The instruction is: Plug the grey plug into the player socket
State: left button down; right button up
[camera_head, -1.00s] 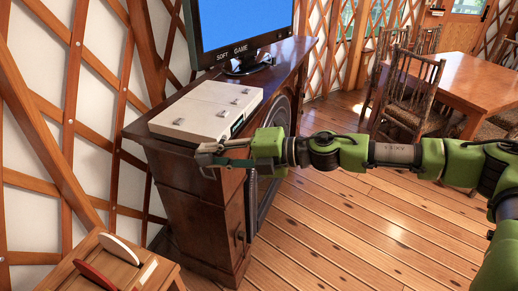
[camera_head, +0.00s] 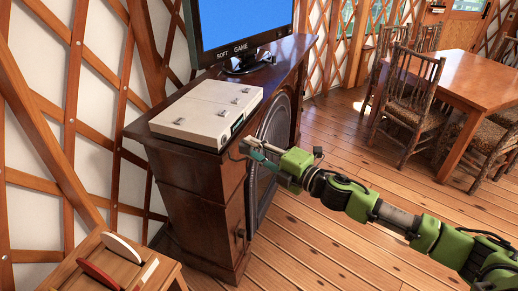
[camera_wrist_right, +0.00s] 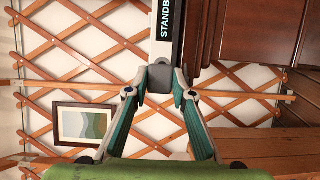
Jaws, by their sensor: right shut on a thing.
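The player is a flat pale box (camera_head: 208,108) on the dark wooden cabinet, with a dark panel on its near right side. In the right wrist view its pale edge and a dark STANDBY strip (camera_wrist_right: 168,22) show above my fingertips. My right gripper (camera_head: 244,148) is in front of the cabinet, at the player's front right and a little below it. In the wrist view the fingers (camera_wrist_right: 160,80) are shut on the grey plug (camera_wrist_right: 158,77). The plug seems near the player's edge, but the gap cannot be judged. The socket is not clearly visible. My left gripper is out of view.
A monitor (camera_head: 240,30) stands behind the player on the cabinet (camera_head: 200,190). A wooden rack with red and white discs (camera_head: 125,248) is at the lower left. A table (camera_head: 465,75) and chairs stand at the right. The floor between is clear.

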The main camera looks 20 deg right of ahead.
aim_at(240, 145)
jog(key=shift+w+a+f+m+t+h+p, duration=0.15)
jog(key=shift+w+m+p, duration=0.1)
jog(key=shift+w, duration=0.3)
jog(key=shift+w+a+f+m+t+h+p, duration=0.15)
jog(key=shift+w+p, duration=0.05)
jog(key=shift+w, duration=0.35)
jog(key=shift+w+a+f, duration=0.1)
jog(key=shift+w+a, duration=0.9)
jog(key=shift+a, duration=0.05)
jog(key=shift+p, duration=0.35)
jog(key=shift+w+a, duration=0.35)
dwell(0.4)
jog(key=o, duration=1.1)
